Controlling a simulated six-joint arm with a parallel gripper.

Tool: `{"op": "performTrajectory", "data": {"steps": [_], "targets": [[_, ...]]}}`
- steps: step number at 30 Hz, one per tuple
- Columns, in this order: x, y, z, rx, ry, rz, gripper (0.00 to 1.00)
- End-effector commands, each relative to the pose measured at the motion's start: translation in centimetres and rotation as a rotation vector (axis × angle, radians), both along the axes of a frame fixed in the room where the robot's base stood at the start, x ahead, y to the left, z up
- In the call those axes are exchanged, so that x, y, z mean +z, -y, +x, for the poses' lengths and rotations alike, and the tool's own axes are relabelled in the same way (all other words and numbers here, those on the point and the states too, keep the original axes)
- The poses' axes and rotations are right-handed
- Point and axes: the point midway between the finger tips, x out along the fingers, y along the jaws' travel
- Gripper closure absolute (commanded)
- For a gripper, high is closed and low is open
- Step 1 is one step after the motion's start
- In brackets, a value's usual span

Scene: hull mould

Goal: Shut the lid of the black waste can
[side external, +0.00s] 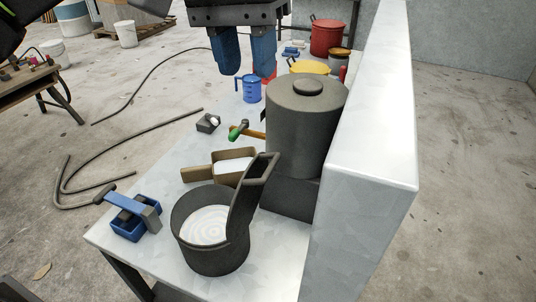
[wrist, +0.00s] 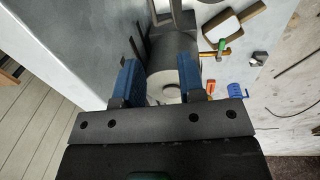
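The black waste can (side external: 212,258) stands upright on the near end of the pale bench, with a pale ringed surface inside it. Its lid (side external: 246,195) is open, raised steeply at the can's right side, with a bar handle at its top edge. A dark looped part at the top edge of the wrist view may be this lid; I cannot tell for sure. My gripper (side external: 246,62) is high above the bench, farther back than the can and well apart from it. Its two blue fingers are spread with nothing between them, as the wrist view also shows (wrist: 159,82).
A tall dark grey cylinder (side external: 305,125) with a knob stands behind the can, beside a pale wall (side external: 365,150). A brown scoop (side external: 200,172), a blue tool (side external: 130,218), a green-headed hammer (side external: 238,130), a blue jug (side external: 250,89) and a red pot (side external: 327,37) are around.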

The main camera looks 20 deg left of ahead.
Motion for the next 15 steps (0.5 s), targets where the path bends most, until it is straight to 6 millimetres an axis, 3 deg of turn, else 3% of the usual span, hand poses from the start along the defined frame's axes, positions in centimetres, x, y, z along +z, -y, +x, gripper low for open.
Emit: {"op": "performTrajectory", "data": {"steps": [4,15], "targets": [[-0.4,1.4,-0.3,-0.005,-0.016,0.006,0.64],[-2.7,1.6,-0.3,-0.004,-0.019,0.008,0.64]]}}
